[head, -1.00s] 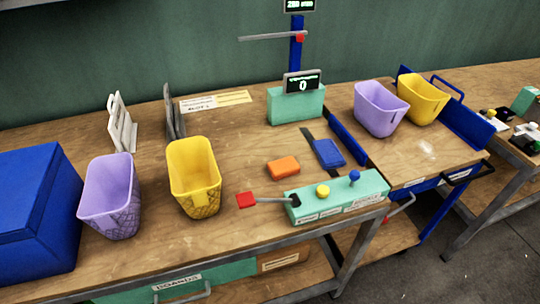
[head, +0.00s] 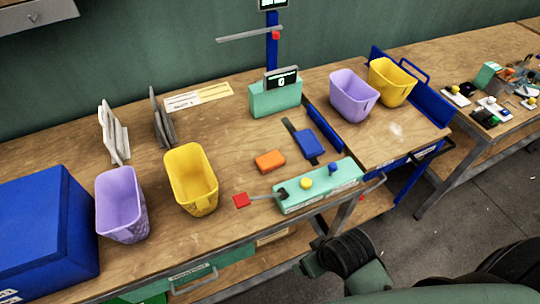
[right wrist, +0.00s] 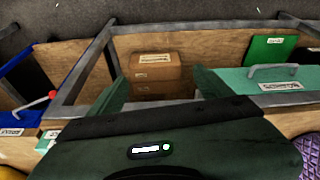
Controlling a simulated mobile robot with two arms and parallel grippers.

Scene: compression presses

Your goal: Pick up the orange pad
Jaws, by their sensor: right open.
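The orange pad (head: 270,161) lies flat on the wooden bench, between the yellow bin on the left and the blue pad (head: 309,144) on the right. Nothing touches it. It does not show in the right wrist view. My right arm (head: 345,258) comes in at the lower right of the head view, in front of the bench and well short of the pad. In the right wrist view my right gripper (right wrist: 160,92) is open, with empty space between its fingers, facing the bench's front and lower shelf. My left gripper is not in view.
A teal control box (head: 318,187) with a red-tipped lever (head: 242,200) stands at the bench's front, near the pad. Yellow (head: 190,180) and purple (head: 121,205) bins and a blue box (head: 45,235) stand left. A teal display unit (head: 276,97) stands behind the pad.

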